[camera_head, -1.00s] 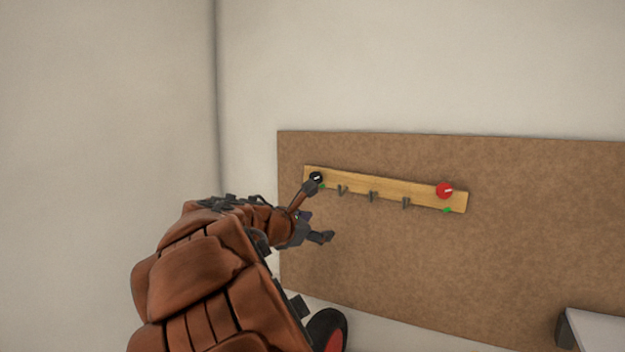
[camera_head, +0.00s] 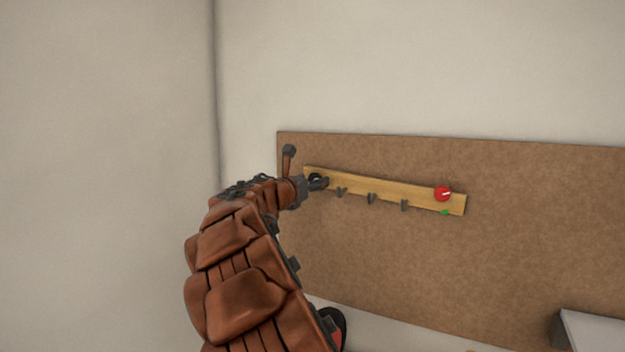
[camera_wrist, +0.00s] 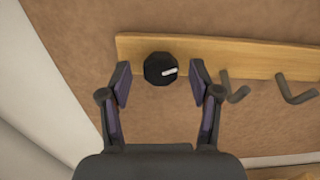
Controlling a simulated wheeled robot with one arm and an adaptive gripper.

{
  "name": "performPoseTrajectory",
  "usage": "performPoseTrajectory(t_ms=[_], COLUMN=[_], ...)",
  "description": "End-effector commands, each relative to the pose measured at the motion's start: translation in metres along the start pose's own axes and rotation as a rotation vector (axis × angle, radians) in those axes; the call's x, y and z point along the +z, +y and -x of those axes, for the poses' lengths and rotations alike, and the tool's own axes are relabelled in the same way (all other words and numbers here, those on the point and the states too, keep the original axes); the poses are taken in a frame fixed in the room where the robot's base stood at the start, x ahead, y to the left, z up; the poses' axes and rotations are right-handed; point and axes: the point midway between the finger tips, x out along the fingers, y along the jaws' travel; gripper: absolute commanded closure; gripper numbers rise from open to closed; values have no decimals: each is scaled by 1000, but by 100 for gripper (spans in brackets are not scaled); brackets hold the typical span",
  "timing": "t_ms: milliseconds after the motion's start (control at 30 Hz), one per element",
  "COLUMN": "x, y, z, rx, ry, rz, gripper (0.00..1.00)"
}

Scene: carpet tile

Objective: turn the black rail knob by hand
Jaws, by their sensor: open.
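The black rail knob (camera_wrist: 158,69) sits near the left end of the wooden rail (camera_wrist: 220,55), its white pointer mark aimed to the right and slightly up in the wrist view. My gripper (camera_wrist: 160,78) is open, with one finger on each side of the knob and a visible gap on both sides. In the head view the gripper (camera_head: 304,168) is at the rail's left end, and the knob (camera_head: 315,178) is mostly hidden behind a finger. Whether the fingers reach the knob's depth is hard to tell.
A red knob (camera_head: 443,194) with a green mark (camera_head: 445,212) below it is at the rail's right end. Several metal hooks (camera_head: 371,198) hang between. The rail is on a brown board (camera_head: 520,230) on the wall. A white-topped surface (camera_head: 595,330) is at lower right.

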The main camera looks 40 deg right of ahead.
Motion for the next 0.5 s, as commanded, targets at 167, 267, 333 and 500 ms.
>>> performPoseTrajectory(t_ms=[167,267,333,500], x=[0,0,0,0], y=[0,0,0,0], z=[-7,-7,-7,-7], rx=[-1,-1,-1,-1], ry=[0,0,0,0], rz=[-2,-2,-2,-1], gripper=[37,37,37,48])
